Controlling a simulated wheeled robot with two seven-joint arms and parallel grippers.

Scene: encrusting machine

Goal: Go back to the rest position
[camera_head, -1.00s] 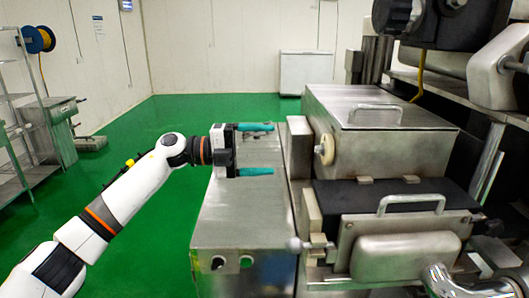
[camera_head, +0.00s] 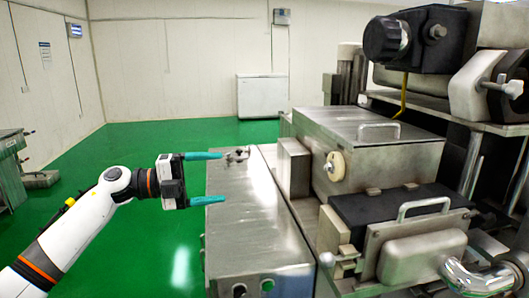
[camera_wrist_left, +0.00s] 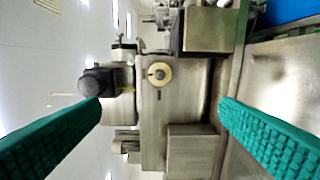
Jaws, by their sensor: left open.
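My left gripper (camera_head: 206,178) comes in from the left in the head view, its two green fingers spread apart with nothing between them. It is beside and partly over the left edge of a long steel cabinet (camera_head: 240,230). In the left wrist view, the green fingers (camera_wrist_left: 160,135) stand wide at both sides, with the machine beyond them. The encrusting machine (camera_head: 375,140) fills the right of the head view, with a steel box, handles and a cream knob (camera_head: 334,166). The knob also shows in the left wrist view (camera_wrist_left: 159,74). My right gripper is not seen.
Green floor (camera_head: 135,245) is open to the left of the cabinet. A white chest (camera_head: 262,95) stands at the back wall. A steel bench (camera_head: 10,170) is at the left edge. Dark motor parts (camera_head: 390,40) overhang at the upper right.

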